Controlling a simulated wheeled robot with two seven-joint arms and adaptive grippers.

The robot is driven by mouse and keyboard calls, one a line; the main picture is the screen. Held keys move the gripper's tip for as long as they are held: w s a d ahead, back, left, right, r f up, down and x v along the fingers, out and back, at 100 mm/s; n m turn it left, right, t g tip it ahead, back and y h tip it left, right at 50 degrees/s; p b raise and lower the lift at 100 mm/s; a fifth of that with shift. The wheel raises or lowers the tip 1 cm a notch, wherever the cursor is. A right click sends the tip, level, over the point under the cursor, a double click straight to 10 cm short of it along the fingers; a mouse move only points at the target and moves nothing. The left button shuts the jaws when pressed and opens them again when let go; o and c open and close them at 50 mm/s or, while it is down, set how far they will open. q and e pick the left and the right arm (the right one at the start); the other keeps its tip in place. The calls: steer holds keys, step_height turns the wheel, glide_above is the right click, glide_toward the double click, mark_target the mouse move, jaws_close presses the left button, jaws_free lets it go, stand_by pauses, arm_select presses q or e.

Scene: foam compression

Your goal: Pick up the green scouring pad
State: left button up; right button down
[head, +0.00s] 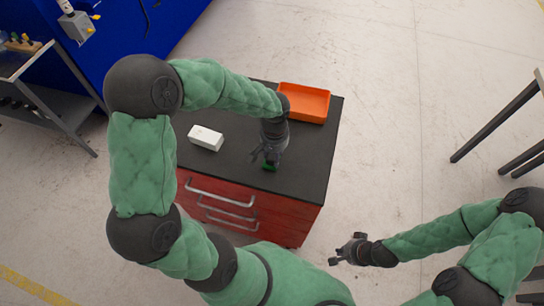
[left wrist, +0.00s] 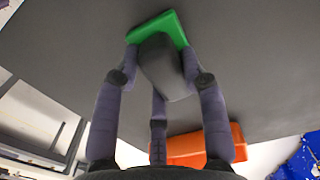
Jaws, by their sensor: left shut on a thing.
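The green scouring pad (left wrist: 166,24) is between the fingertips of my left gripper (left wrist: 160,58) in the left wrist view. The fingers are shut on it, and a dark grey part of the gripper covers some of the pad. In the head view a small patch of the green pad (head: 269,167) shows below my left gripper (head: 268,157), over the front part of the dark cabinet top. I cannot tell whether the pad touches the surface. My right gripper (head: 345,250) is out to the right of the cabinet, apart from everything, and its fingers look spread and empty.
An orange tray (head: 304,103) sits at the back right of the dark-topped red cabinet (head: 308,178). A white block (head: 206,138) lies left of my left gripper. The top between them is mostly clear. A grey cart (head: 45,90) stands at the far left.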

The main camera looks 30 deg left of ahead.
arm_select(q)
steer(key=shift+r, duration=0.55)
step_height(320, 180, up, 2)
steer(key=shift+r+p, duration=0.1)
steer(key=shift+p, duration=0.3)
steer(key=s+d+r+p, duration=0.1)
steer(key=s+d+r, duration=0.1)
steer(key=s+r, duration=0.3)
steer(key=s+d+r+p, duration=0.1)
steer(key=s+d+r, duration=0.2)
steer(key=s, duration=0.5)
steer(key=shift+d+r+p, duration=0.25)
steer(key=shift+r+p, duration=0.1)
steer(key=shift+r, duration=0.5)
steer(key=o, duration=0.3)
steer(key=shift+c, duration=0.3)
